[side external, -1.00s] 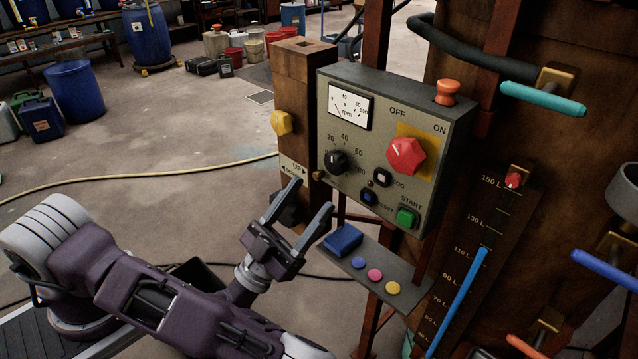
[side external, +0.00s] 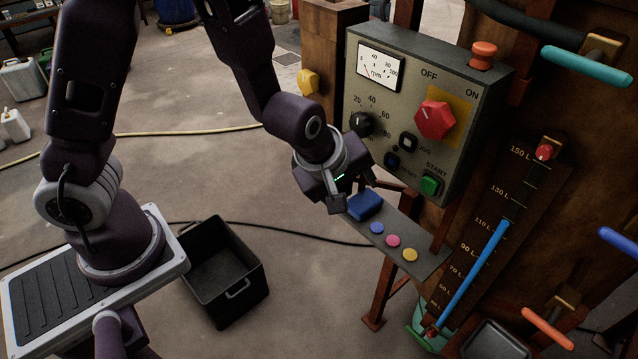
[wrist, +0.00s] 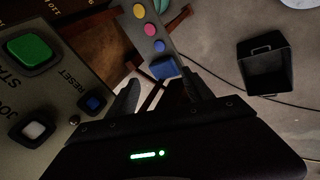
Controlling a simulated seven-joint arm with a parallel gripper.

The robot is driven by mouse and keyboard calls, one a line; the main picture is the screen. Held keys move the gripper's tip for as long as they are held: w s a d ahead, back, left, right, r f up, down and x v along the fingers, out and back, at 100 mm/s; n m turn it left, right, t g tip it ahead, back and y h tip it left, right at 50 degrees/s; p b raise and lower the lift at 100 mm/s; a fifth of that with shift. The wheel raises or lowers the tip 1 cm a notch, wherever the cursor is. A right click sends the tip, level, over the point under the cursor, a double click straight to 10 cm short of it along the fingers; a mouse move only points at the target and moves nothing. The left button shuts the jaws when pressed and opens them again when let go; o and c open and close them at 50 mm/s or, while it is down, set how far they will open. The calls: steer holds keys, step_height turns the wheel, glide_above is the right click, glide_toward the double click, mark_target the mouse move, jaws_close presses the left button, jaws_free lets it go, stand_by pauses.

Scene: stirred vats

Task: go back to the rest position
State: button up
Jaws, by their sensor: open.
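My gripper (side external: 338,200) hangs in front of the lower left of the control panel (side external: 415,120), close to the small shelf's left end. Its fingers are partly hidden in the side external view. In the wrist view my gripper (wrist: 160,82) has its two fingers apart with nothing held between them. Beyond the fingers lies the blue block (wrist: 163,68) on the shelf; it also shows in the side external view (side external: 365,205). I cannot tell how near the fingers are to the block.
Blue, pink and yellow discs (side external: 393,241) lie on the shelf (side external: 432,262). The panel carries a red knob (side external: 435,120), a green START button (side external: 430,185) and an orange-red button (side external: 483,54). A black bin (side external: 225,275) stands on the floor. Open floor lies left of the panel.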

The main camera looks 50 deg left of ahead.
steer(key=s+a+r+m+h, duration=0.3)
steer(key=s+r+m, duration=0.65)
steer(key=r, duration=0.55)
steer(key=s+a+r+m+y, duration=0.2)
steer(key=s+a+m, duration=0.3)
steer(key=s, duration=0.6)
steer(key=shift+s+r+g, duration=0.3)
steer(key=shift+s+r, duration=0.1)
steer(key=shift+r, duration=0.15)
steer(key=shift+o, duration=0.4)
